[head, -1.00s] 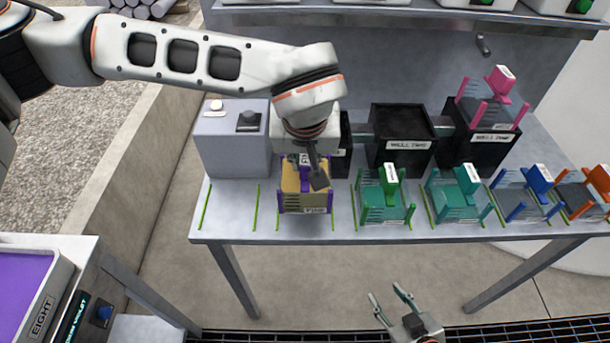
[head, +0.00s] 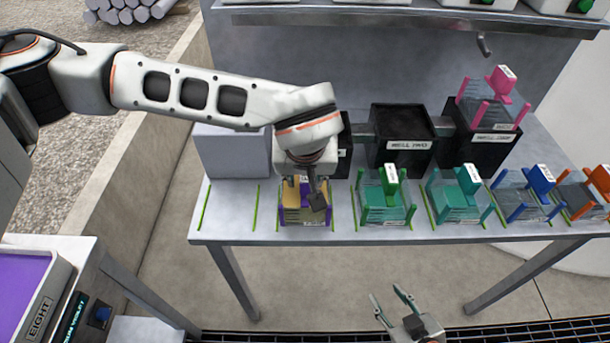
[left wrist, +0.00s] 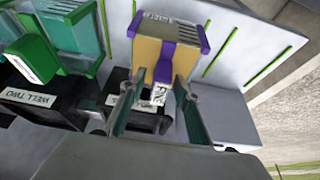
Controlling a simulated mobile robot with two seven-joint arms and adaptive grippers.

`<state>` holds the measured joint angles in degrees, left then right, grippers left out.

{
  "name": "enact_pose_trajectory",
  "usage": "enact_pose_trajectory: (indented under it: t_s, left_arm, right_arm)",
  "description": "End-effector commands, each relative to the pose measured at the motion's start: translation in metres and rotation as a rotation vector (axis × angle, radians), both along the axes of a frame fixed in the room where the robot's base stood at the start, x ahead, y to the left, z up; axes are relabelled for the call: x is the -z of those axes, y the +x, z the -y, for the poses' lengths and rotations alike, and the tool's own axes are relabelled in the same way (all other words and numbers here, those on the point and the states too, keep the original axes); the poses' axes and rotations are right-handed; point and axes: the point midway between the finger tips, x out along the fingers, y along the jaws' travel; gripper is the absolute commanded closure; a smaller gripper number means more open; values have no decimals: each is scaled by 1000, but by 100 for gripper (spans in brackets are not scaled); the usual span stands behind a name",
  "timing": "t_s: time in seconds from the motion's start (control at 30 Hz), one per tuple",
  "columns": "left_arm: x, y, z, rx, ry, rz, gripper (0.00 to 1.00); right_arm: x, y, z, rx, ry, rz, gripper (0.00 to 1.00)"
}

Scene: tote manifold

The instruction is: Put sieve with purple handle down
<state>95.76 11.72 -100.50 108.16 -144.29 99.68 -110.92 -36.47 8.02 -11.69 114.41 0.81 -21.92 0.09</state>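The sieve with the purple handle (head: 304,214) has a tan body and purple corner posts. It stands upright at the front of the steel table between green lines. My left gripper (head: 305,198) is directly above it, pointing down. In the left wrist view the sieve (left wrist: 146,48) lies beyond the fingers. The left gripper's fingers (left wrist: 160,88) stand on either side of the purple handle, with gaps between them and it, so they look open. In the head view the gripper hides part of the handle. My right gripper (head: 393,299) is open and empty in front of the table.
Green (head: 387,203), teal (head: 457,202), blue (head: 527,200) and orange sieves stand in a row to the right. Black wells (head: 402,150) are behind, one bearing a pink sieve (head: 488,103). A grey box (head: 232,158) is at back left. The table's left front is free.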

Motion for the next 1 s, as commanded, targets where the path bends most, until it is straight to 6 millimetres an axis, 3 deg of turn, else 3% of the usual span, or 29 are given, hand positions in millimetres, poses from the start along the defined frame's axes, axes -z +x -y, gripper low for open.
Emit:
enact_pose_trajectory:
  t_s: [0.37,0.8,1.0]
  left_arm:
    - [-9,-1,0,1,-1,3,68]
    - [-86,-33,0,1,-1,5,68]
    - [-108,-43,0,0,0,2,68]
  right_arm:
    - [-2,0,0,0,1,1,60]
    - [-3,-2,-2,0,6,-4,60]
    - [-4,-3,-3,1,9,-6,60]
